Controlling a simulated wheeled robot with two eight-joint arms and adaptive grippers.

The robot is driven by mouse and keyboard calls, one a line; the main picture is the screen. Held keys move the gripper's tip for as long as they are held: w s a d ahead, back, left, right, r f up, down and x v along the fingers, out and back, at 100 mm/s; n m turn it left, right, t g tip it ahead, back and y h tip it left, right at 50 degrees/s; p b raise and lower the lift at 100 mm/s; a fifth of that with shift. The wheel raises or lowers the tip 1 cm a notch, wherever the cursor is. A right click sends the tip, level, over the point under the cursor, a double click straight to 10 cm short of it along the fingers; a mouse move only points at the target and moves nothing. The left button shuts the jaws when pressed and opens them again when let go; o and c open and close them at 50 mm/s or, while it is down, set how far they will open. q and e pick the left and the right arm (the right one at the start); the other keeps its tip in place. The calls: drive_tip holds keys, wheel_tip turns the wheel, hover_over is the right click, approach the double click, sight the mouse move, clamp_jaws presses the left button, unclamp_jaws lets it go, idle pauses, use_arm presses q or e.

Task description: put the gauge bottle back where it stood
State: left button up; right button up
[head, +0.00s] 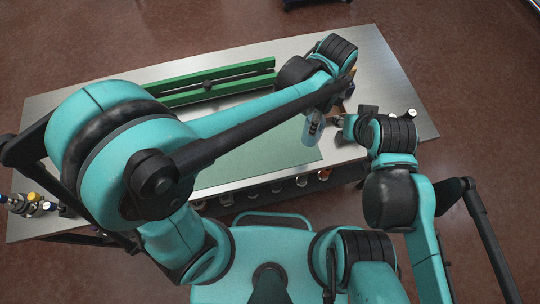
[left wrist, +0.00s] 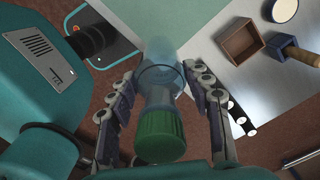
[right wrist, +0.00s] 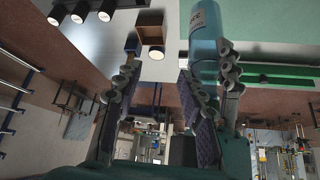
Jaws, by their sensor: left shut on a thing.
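The gauge bottle (head: 312,131) is pale blue and see-through with a label, over the right end of the green mat (head: 265,166). In the left wrist view the bottle (left wrist: 160,82) has a green cap and sits between the fingers of my left gripper (left wrist: 166,100), which is shut on it. I cannot tell whether its base touches the mat. In the right wrist view the bottle (right wrist: 205,42) is upside down in the picture, its label partly readable. My right gripper (right wrist: 170,90) is open and empty, with the bottle beyond its right finger. My left arm hides part of the table.
A small open wooden box (left wrist: 238,42) and a wooden-handled tool (left wrist: 298,52) lie near the bottle. A green rail (head: 220,84) runs along the back of the table. Small fittings (head: 28,204) stand at the left end.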

use_arm(q)
drive_tip(key=w+a+f+b, duration=0.1)
drive_tip(key=a+f+b, duration=0.1)
drive_tip(key=a+f, duration=0.8)
drive_tip(key=shift+w+a+f, duration=0.15)
drive_tip(key=shift+a+f, duration=0.15)
drive_tip(key=shift+f, duration=0.5)
drive_tip(key=shift+f+b, duration=0.15)
drive_tip(key=shift+b, duration=0.15)
drive_tip(key=o, duration=1.5)
